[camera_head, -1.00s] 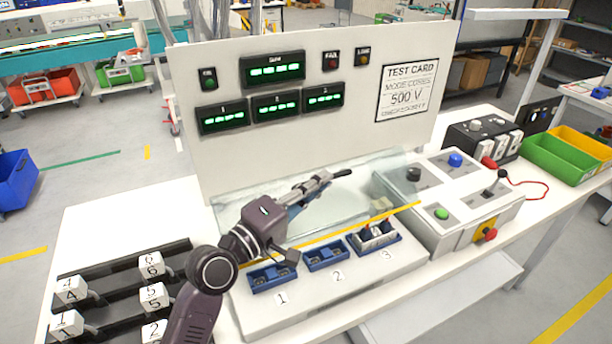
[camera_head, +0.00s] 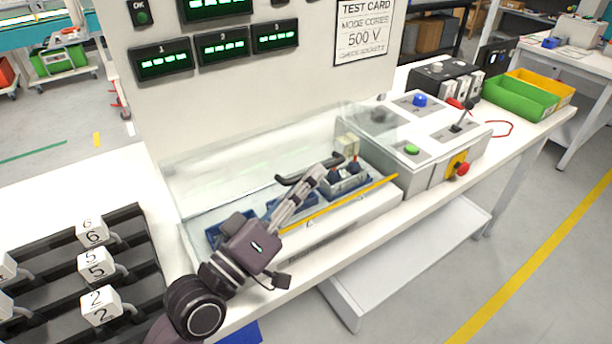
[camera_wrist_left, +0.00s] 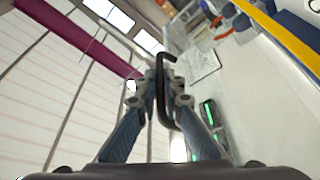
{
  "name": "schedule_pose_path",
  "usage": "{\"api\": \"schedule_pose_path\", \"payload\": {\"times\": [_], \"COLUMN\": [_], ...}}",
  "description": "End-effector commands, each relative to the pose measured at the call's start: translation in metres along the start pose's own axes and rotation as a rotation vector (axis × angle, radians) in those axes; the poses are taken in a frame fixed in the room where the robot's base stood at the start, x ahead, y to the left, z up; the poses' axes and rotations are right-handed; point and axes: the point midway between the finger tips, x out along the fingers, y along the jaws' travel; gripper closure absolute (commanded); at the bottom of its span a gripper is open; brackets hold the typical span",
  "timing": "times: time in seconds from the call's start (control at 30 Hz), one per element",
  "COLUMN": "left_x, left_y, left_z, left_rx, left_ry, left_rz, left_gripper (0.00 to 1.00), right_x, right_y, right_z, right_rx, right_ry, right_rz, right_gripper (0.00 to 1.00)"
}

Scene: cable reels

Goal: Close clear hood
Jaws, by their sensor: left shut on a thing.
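The clear hood (camera_head: 250,157) lies low over the test nests, with its yellow front strip (camera_head: 340,205) running along the front side of the nests. Its black handle (camera_head: 290,180) stands up from the clear panel. My left gripper (camera_head: 318,172) is shut on the handle. In the left wrist view the handle (camera_wrist_left: 160,90) lies between the two fingers, and the yellow strip (camera_wrist_left: 280,35) shows at the upper right. The blue nests show through the panel, partly hidden by my arm; the right one (camera_head: 345,180) holds a connector. I cannot tell whether the strip touches the base. My right gripper is out of view.
The display panel (camera_head: 240,100) rises behind the hood. A control box (camera_head: 415,150) with buttons and a lever stands directly to the right. A black rack (camera_head: 130,250) with numbered white blocks is at the left. Green (camera_head: 520,97) and yellow bins stand further right.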

Motion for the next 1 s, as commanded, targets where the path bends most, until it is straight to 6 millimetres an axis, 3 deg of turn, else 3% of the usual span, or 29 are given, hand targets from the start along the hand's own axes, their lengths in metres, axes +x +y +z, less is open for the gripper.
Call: {"api": "schedule_pose_path", "payload": {"times": [0.37, 0.4, 0.43, 0.77, 1.0], "left_x": [0.000, 0.000, 0.000, -0.002, -0.031], "left_y": [0.000, 0.000, 0.000, 0.000, -0.001], "left_z": [0.000, 0.000, 0.000, 0.000, 0.001], "left_rx": [0.003, 0.003, 0.003, 0.003, 0.005], "left_ry": [0.002, 0.001, 0.002, 0.002, -0.003], "left_rz": [0.001, 0.001, 0.001, 0.000, -0.003], "left_gripper": [1.00, 0.88, 0.84, 0.84, 0.84], "right_x": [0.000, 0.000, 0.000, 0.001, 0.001], "right_y": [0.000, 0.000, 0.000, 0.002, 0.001], "right_z": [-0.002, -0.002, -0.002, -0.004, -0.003], "right_rx": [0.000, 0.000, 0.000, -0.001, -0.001], "right_ry": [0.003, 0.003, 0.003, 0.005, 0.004], "right_rz": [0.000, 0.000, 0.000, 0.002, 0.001], "right_gripper": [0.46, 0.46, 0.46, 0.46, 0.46]}}
